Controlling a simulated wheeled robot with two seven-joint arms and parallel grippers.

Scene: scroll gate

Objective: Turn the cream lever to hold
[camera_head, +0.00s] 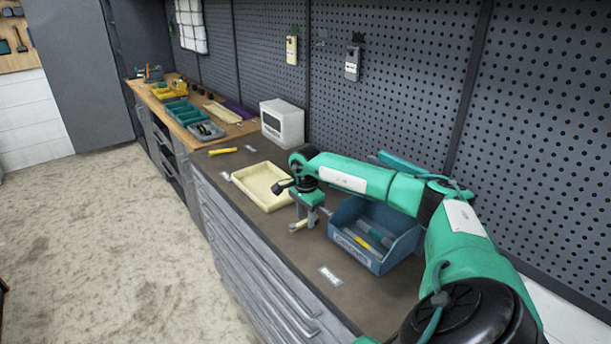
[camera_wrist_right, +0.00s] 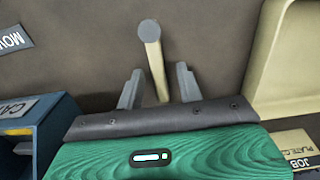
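The cream lever (camera_head: 298,226) stands on the dark bench top between the cream tray and the blue bin. In the right wrist view the cream lever (camera_wrist_right: 154,60) has a grey round end, and its lower part runs down between my fingers. My right gripper (camera_head: 312,216) points down over the lever. In the wrist view the right gripper (camera_wrist_right: 158,84) is open, with a gap on each side of the lever. A label starting "MOV" (camera_wrist_right: 13,40) lies to the left there; the same label shows in the head view (camera_head: 330,276). My left gripper is not in view.
A cream tray (camera_head: 244,177) lies to the left of the gripper. A blue bin (camera_head: 354,251) holding tools stands close on the right. A yellow tool (camera_head: 223,151) and a white box (camera_head: 282,116) are farther back. A pegboard (camera_head: 420,80) rises behind the bench.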

